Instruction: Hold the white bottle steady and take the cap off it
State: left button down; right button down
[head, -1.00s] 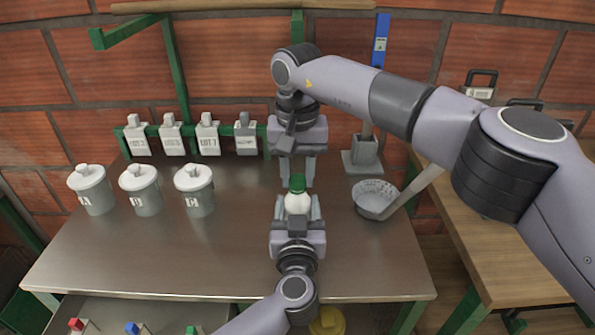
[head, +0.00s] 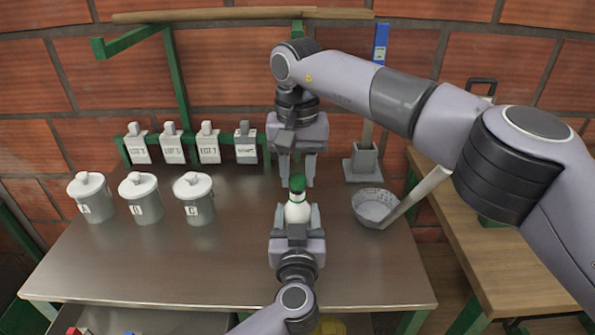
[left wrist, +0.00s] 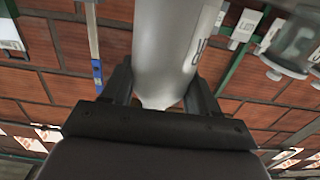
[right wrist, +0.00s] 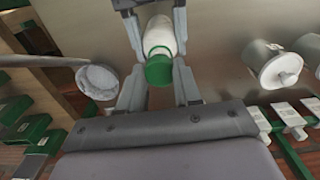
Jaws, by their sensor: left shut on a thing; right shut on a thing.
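The white bottle (head: 297,212) has a green cap (head: 297,183). It stands upright between the fingers of my left gripper (head: 297,220), which is shut on its body. In the left wrist view the bottle's pale body (left wrist: 175,50) fills the space between the fingers, and the cap is hidden. My right gripper (head: 297,178) comes from the far side, shut on the cap. In the right wrist view its fingers flank the green cap (right wrist: 158,70). A white band and a green ring show below the cap. I cannot tell whether the cap still touches the neck.
A grey bowl (head: 374,207) with a pale handle stands close on the right. Several lidded canisters (head: 142,198) stand on the left of the metal bench (head: 150,260). Tagged blocks (head: 172,148) sit on a green rail behind. The bench between canisters and bottle is clear.

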aim_at(297, 178)
jog(key=shift+r, duration=2)
pick_arm(q)
jog(key=shift+c, duration=1)
grip_release()
